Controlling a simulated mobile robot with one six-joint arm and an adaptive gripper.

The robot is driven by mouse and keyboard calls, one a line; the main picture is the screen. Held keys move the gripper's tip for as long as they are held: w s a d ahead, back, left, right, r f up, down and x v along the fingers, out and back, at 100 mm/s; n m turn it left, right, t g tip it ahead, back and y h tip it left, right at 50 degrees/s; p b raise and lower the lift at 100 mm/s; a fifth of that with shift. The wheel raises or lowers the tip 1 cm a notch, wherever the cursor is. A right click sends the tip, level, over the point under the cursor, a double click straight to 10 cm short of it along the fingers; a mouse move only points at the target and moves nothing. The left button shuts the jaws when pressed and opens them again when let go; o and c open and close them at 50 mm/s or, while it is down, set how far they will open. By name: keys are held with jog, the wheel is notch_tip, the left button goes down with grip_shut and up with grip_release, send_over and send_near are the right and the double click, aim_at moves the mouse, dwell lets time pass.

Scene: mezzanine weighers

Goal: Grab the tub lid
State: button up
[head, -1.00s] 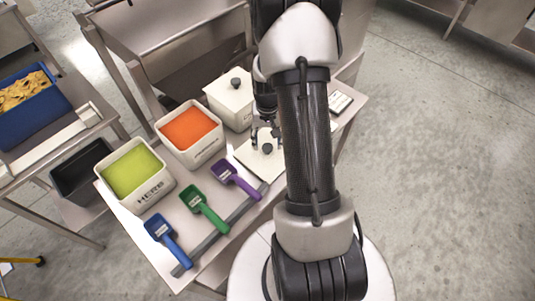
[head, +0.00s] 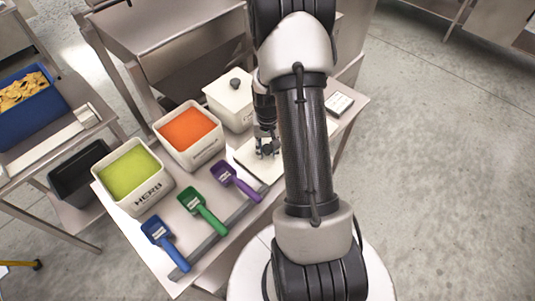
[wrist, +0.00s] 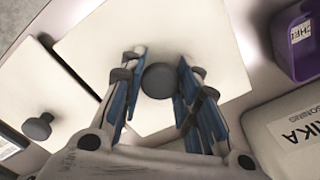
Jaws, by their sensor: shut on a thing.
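The tub lid (head: 246,156) is a flat, off-white square plate with a dark round knob. It lies on the steel table, right of the purple scoop (head: 236,181). My gripper (head: 267,151) is over the lid and shut on its knob. In the wrist view the blue-padded fingers of my gripper (wrist: 160,90) stand on either side of the dark knob, with the pale lid (wrist: 150,35) below. My arm hides part of the lid in the head view.
Behind the lid stands a white tub with its own knobbed lid (head: 230,99). To the left are an orange-filled tub (head: 189,131) and a green-filled tub (head: 132,174). Green (head: 201,209) and blue (head: 164,241) scoops lie in front. A small box (head: 340,103) sits right of my arm.

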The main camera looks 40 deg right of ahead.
jog(key=c, duration=0.4)
jog(key=shift+o, duration=0.2)
jog(key=shift+r, duration=0.1)
